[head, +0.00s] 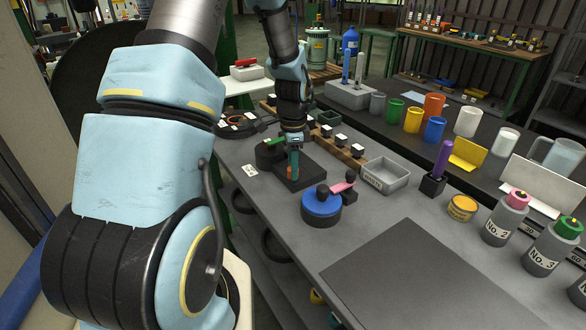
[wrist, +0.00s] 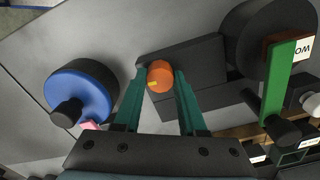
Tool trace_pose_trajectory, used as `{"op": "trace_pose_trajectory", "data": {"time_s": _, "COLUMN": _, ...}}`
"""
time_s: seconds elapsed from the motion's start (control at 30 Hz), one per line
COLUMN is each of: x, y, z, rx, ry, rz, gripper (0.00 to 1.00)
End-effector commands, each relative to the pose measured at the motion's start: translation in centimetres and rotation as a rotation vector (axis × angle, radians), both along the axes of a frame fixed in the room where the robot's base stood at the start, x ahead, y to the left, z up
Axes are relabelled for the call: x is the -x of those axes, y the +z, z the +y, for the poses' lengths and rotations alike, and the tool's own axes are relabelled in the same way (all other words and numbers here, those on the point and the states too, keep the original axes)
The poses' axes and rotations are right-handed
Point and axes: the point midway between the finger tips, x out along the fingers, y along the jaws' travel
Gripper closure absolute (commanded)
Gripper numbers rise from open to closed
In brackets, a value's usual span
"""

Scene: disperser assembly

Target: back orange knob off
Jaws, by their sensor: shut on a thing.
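The orange knob (wrist: 160,76) is a short orange cylinder with a small yellow mark. It sits at the near end of a dark block (wrist: 203,60) in the wrist view. My gripper (wrist: 160,88) has its teal fingers on either side of the knob, shut on it. In the head view my gripper (head: 294,162) points down over the dark block (head: 313,178), and only a sliver of the orange knob (head: 290,172) shows beside the fingers. I cannot tell whether the knob is seated on the block or lifted slightly from it.
A blue-topped disc (head: 321,203) with a dark knob and a pink piece stands to the right. A round black part with a green bar (head: 274,142) is just behind. A grey tray (head: 386,176) and a purple-handled tool (head: 441,162) stand farther right.

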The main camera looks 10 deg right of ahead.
Motion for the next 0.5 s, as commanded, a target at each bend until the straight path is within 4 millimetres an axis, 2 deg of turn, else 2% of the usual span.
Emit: {"op": "trace_pose_trajectory", "data": {"time_s": 0.5, "x": -0.04, "y": -0.04, "z": -0.05, "rx": 0.001, "ry": 0.492, "rz": -0.002, "gripper": 1.00}}
